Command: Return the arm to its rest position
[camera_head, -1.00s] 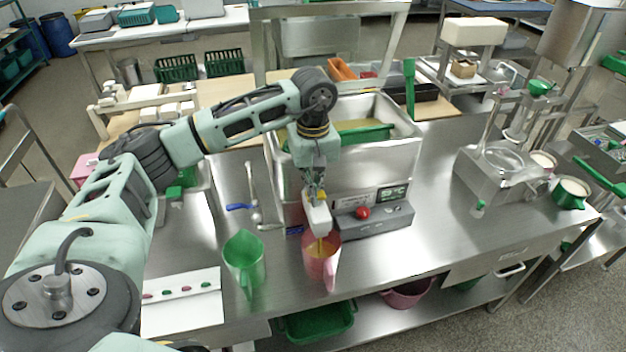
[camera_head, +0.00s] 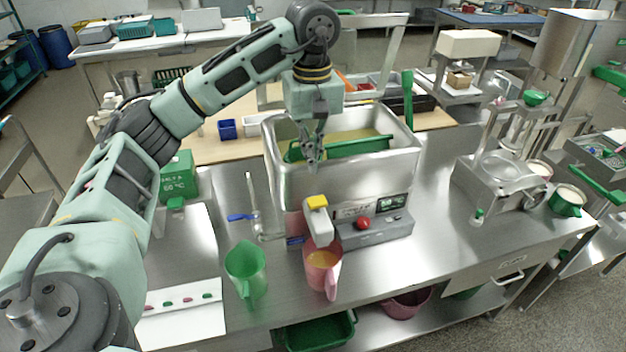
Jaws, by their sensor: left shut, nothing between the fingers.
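My left arm reaches in from the left, with its elbow raised and its wrist pointing down. My left gripper (camera_head: 314,158) is shut and empty, above the near side of the open steel tank (camera_head: 345,180). It hangs clear above the white spout with a yellow top (camera_head: 318,218) on the tank's front. My right gripper is not in view.
A pink jug (camera_head: 322,272) with orange-yellow content stands under the spout. A green jug (camera_head: 246,270) stands to its left. A control box with a red button (camera_head: 363,223) sits right of the spout.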

